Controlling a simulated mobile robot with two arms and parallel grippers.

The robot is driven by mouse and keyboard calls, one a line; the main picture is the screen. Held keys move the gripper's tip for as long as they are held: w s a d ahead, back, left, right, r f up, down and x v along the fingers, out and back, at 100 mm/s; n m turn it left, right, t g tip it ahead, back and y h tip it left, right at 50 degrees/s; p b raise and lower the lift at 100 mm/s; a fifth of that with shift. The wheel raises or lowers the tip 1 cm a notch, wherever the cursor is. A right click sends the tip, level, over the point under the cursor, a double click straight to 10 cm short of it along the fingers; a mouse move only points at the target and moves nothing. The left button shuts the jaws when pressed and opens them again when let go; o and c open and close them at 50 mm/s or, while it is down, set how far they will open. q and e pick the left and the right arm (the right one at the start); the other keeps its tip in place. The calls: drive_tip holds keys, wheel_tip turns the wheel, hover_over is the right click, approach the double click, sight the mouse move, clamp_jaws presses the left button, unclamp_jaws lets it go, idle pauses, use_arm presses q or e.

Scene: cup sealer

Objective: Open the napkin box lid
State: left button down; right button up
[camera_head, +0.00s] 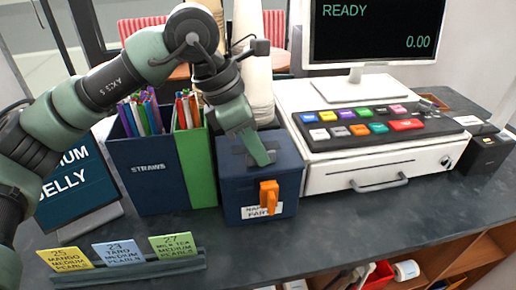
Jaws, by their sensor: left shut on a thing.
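The napkin box (233,193) is a dark blue box on the counter, with a white label and an orange piece (268,197) on its front. Its lid (288,147) is dark blue and looks closed, lying flat on the box. My left gripper (258,154) reaches down from above and is shut on the lid near its middle. The gripper's green fingers hide the part of the lid they hold. My right gripper is not in view.
A blue straws box (148,168) and a green holder (196,165) stand close on the left. A white cash register (345,170) stands close on the right. The counter (330,214) before the box is clear.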

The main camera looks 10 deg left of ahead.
use_arm(q)
drive_tip(key=r+g+p, duration=0.1)
drive_tip(key=w+r+g+p, duration=0.1)
drive_tip(key=shift+w+a+r+n+h, duration=0.2)
drive_tip(key=shift+r+n+h, duration=0.1)
drive_tip(key=shift+r+h, duration=0.1)
drive_tip(key=shift+w+a+r+p, duration=0.25)
drive_tip(key=shift+w+r+p, duration=0.4)
drive_tip(key=shift+r, duration=0.3)
drive_tip(key=shift+w+a+r, duration=0.2)
drive_tip(key=shift+w+r, duration=0.2)
drive_tip(key=shift+w, duration=0.15)
